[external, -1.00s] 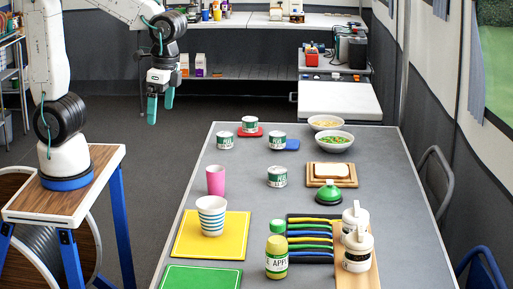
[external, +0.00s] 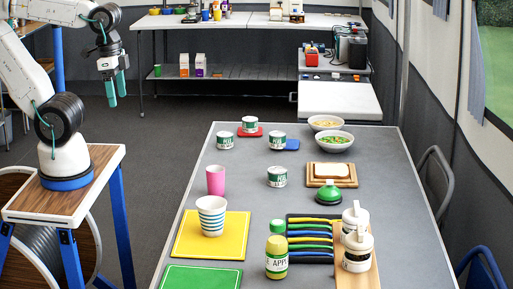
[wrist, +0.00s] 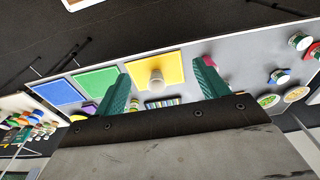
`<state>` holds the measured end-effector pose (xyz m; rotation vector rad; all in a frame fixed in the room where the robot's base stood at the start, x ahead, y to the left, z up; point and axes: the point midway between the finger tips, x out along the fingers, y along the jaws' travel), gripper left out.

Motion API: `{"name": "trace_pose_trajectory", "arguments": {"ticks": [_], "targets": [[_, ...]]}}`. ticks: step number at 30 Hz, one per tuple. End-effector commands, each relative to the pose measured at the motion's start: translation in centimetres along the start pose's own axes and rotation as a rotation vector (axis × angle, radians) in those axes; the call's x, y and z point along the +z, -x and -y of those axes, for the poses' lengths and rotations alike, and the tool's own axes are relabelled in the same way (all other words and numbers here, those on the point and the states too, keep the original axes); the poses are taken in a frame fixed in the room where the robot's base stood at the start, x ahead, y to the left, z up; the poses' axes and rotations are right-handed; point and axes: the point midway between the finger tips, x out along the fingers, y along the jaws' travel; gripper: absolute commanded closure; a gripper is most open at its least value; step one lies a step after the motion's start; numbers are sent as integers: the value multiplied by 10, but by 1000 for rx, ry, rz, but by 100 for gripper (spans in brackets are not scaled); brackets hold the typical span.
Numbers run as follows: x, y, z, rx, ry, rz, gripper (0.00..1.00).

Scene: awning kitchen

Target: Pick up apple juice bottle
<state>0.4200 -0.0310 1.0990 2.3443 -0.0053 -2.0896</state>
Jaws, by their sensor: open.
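The apple juice bottle (external: 276,262) stands upright near the front of the grey table in the external view. It has a green cap, a yellow body and a white label on which part of "APPLE" can be read. My gripper (external: 116,88) is open and empty, with its green fingers pointing down. It is up in the air left of the table, well apart from the bottle. In the wrist view my two open fingers (wrist: 162,85) frame part of the table from a distance. I cannot make out the bottle for certain there.
Beside the bottle are a rack of coloured strips (external: 310,238) and two white-lidded jars (external: 357,250) on a board. A striped cup (external: 211,215) stands on a yellow mat (external: 185,240). A pink cup (external: 215,180), several cans and two bowls stand farther back.

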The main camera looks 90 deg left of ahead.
Motion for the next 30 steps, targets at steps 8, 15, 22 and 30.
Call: {"name": "trace_pose_trajectory", "arguments": {"ticks": [8,15,22,30], "targets": [[-19,-5,-1,-5,-11,-26,27],[-124,-41,-12,-25,-81,-199,27],[-231,-94,-45,-11,-178,-408,27],[-322,-172,-107,65,-297,-650,27]]}}
